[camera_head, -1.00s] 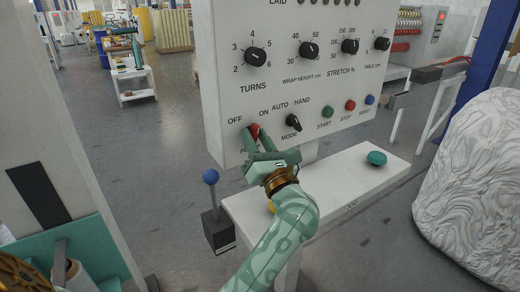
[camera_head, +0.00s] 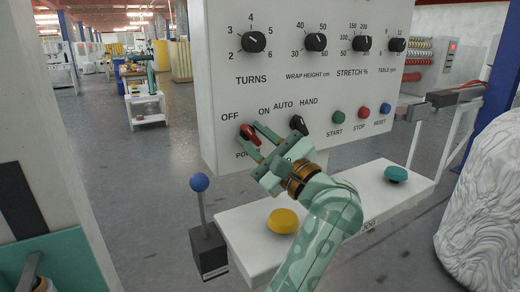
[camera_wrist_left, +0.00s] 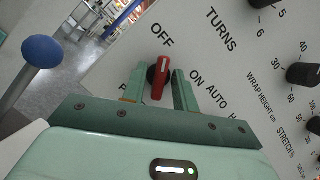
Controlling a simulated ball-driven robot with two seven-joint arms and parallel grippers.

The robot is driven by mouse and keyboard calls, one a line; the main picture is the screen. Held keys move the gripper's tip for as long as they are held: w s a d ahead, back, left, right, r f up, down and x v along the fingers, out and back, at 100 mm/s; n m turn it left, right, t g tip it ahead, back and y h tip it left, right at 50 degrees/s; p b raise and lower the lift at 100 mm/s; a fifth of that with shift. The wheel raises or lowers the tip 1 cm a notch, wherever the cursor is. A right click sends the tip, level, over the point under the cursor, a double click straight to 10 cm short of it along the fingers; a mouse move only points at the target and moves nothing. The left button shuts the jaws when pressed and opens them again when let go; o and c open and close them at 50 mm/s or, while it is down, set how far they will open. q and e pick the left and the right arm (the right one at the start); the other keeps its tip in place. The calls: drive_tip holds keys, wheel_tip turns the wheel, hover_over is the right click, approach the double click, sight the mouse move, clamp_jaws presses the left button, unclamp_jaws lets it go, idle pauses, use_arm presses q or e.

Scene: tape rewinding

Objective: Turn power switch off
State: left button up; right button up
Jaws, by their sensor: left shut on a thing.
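The red power switch (camera_head: 250,134) is a rotary knob at the lower left of the white control panel (camera_head: 225,75), between the printed words OFF and ON. In the left wrist view, the red knob (camera_wrist_left: 159,77) has its white mark at the end nearest the word OFF. My left gripper (camera_head: 257,142) reaches up to the panel from below right, shut on the knob. In the left wrist view, its two green fingers (camera_wrist_left: 158,88) stand on either side of the knob. The fingers partly cover the word below the switch. My right gripper is not in view.
The black mode knob (camera_head: 299,125) is just right of the switch, with green, red and blue buttons further right. A shelf below holds a yellow button (camera_head: 283,221) and a teal button (camera_head: 396,174). A blue-tipped lever (camera_head: 200,184) stands at the left.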

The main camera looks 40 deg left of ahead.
use_arm(q)
drive_tip(key=shift+w+f+n+g+h+b, duration=0.15)
drive_tip(key=shift+n+g+b, duration=0.15)
drive_tip(key=shift+n, duration=0.3)
drive_tip(key=shift+s+n+g+h+b, duration=0.15)
drive_tip(key=shift+n+g+b, duration=0.15)
drive_tip(key=shift+n, duration=0.3)
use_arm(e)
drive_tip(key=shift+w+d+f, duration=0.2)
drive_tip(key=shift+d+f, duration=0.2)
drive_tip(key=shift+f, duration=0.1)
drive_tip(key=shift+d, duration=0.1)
use_arm(q)
drive_tip(key=o, duration=0.6)
drive_tip(key=shift+w, duration=0.1)
drive_tip(key=shift+d, duration=0.15)
